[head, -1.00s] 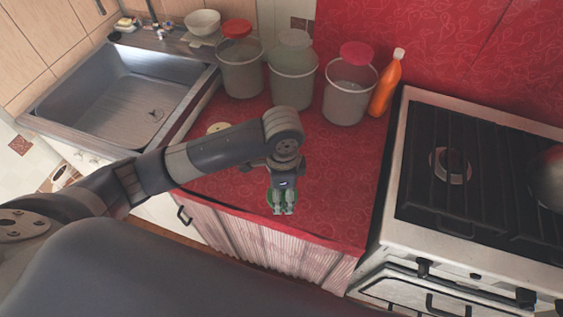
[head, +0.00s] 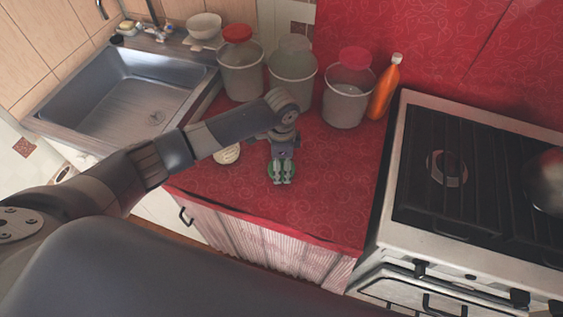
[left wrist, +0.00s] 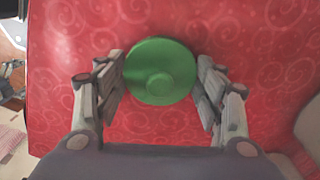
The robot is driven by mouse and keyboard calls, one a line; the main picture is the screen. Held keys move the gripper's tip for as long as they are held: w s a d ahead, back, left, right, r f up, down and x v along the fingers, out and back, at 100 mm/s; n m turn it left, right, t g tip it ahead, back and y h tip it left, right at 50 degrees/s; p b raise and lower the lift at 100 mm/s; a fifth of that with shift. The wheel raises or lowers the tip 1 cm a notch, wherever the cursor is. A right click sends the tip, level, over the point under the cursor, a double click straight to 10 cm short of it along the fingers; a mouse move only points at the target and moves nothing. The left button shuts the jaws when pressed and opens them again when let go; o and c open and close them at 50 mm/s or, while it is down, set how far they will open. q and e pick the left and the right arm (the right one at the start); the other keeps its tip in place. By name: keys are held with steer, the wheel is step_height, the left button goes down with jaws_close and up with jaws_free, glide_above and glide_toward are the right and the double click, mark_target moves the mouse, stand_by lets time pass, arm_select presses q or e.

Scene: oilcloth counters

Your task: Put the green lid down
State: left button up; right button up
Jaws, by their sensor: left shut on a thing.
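The green lid (left wrist: 160,72) is round with a small knob in its middle. In the left wrist view it sits between the two fingers of my left gripper (left wrist: 161,88), which is shut on it. In the head view my left gripper (head: 283,179) points down over the red counter (head: 330,200), with the green lid (head: 293,171) showing around its fingertips, partly hidden. Whether the lid touches the counter or is just above it, I cannot tell. My right gripper is not in view.
A cream disc (head: 228,154) lies left of my gripper. The stove (head: 470,170) is right, the sink (head: 120,95) left.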

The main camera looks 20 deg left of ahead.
mark_target(282, 163)
arm_select(q)
steer(key=shift+f, duration=0.2)
steer(key=o, duration=0.8)
step_height(282, 163, up, 12)
steer(key=shift+r+b, duration=0.2)
steer(key=shift+b, duration=0.2)
